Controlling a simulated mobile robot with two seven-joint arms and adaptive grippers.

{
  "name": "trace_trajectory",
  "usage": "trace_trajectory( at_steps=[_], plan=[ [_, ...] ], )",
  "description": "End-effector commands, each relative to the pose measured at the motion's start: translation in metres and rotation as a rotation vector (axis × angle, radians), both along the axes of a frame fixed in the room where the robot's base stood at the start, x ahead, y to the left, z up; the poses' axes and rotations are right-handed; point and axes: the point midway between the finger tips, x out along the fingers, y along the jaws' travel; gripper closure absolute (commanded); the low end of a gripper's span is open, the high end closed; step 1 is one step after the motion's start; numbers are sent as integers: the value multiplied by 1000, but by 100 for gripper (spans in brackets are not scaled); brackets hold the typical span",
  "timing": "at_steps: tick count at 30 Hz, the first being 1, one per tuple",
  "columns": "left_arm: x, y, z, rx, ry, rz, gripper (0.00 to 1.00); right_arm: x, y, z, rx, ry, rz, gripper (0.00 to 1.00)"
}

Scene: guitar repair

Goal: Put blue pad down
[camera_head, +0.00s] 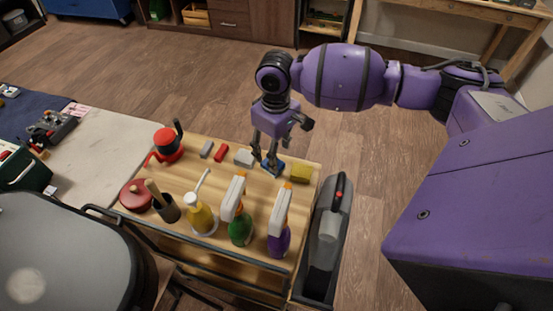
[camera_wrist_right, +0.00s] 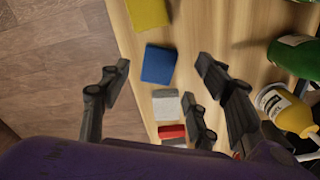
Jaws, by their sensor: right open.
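The blue pad (camera_head: 278,168) lies flat on the wooden top of the cart (camera_head: 225,166), near its back edge. In the right wrist view the blue pad (camera_wrist_right: 158,66) shows between my spread fingertips, resting on the wood. My right gripper (camera_head: 266,164) points down just over the pad and partly hides it in the head view. In the right wrist view the gripper (camera_wrist_right: 160,76) is open, with gaps between its fingers and the pad. My left gripper is not in view.
A yellow sponge (camera_head: 301,173) lies right of the pad, and a pale grey block (camera_head: 244,158) and a red block (camera_head: 221,153) lie left. Spray bottles (camera_head: 240,228) stand toward the front. A vacuum (camera_head: 331,225) hangs at the cart's right end.

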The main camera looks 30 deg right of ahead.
Motion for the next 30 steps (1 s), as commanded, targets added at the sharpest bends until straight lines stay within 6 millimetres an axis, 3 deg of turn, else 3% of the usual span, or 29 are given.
trace_trajectory(
  at_steps=[3,10,19,30],
  plan=[
    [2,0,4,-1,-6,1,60,1,0,28,1,-5,1,43],
    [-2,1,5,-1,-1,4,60,0,0,57,-1,-1,1,43],
    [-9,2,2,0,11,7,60,0,0,61,0,1,0,43],
    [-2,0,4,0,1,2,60,0,0,61,0,1,1,43]
  ],
)
